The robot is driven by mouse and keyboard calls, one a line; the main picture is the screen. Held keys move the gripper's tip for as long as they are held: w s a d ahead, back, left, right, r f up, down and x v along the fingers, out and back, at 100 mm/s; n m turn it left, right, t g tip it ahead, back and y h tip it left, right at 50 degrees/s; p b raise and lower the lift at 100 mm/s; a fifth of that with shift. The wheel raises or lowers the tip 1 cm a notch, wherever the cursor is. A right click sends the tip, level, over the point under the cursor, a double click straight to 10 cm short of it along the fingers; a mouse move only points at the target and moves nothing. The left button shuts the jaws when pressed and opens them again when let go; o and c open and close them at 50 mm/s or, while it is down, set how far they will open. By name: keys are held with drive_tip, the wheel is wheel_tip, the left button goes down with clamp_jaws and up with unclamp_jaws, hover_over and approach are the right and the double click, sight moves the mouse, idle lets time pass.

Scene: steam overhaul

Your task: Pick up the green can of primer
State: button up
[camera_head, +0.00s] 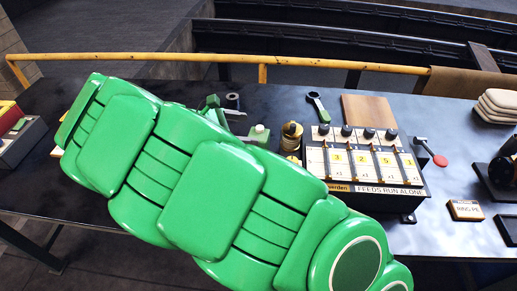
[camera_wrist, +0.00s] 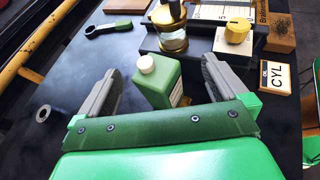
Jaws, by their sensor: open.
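The green can of primer (camera_wrist: 158,85) stands upright on the dark bench in the wrist view, with a cream cap on top. In the head view its pale cap (camera_head: 260,128) shows just beyond my large green arm, which hides part of the can. My gripper (camera_wrist: 160,66) is open, with one grey finger to the left of the can and one to the right. Gaps show between the can and both fingers. The can's base is partly hidden by the green gripper body.
A brass and glass oiler (camera_wrist: 172,28) stands close behind the can. A numbered feed box (camera_head: 360,160) is to the right. A green-handled wrench (camera_wrist: 108,28) lies behind left, near a wooden board (camera_head: 368,110). A yellow rail (camera_head: 150,57) runs along the bench's back edge.

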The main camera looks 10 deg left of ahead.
sight(268, 132)
drive_tip(key=shift+n+t, duration=0.3)
drive_tip(key=shift+n, duration=0.1)
drive_tip(key=shift+a+f+x, duration=0.1)
drive_tip(key=shift+f+x, duration=0.05)
drive_tip(key=shift+x, duration=1)
drive_tip(key=shift+a+f+x, duration=0.1)
drive_tip(key=shift+f+x, duration=0.05)
drive_tip(key=shift+x, duration=1)
drive_tip(key=shift+a+f+x, duration=0.1)
drive_tip(key=shift+f+x, duration=0.05)
drive_tip(key=shift+x, duration=0.95)
drive_tip(key=shift+w, duration=0.15)
drive_tip(key=c, duration=1.8)
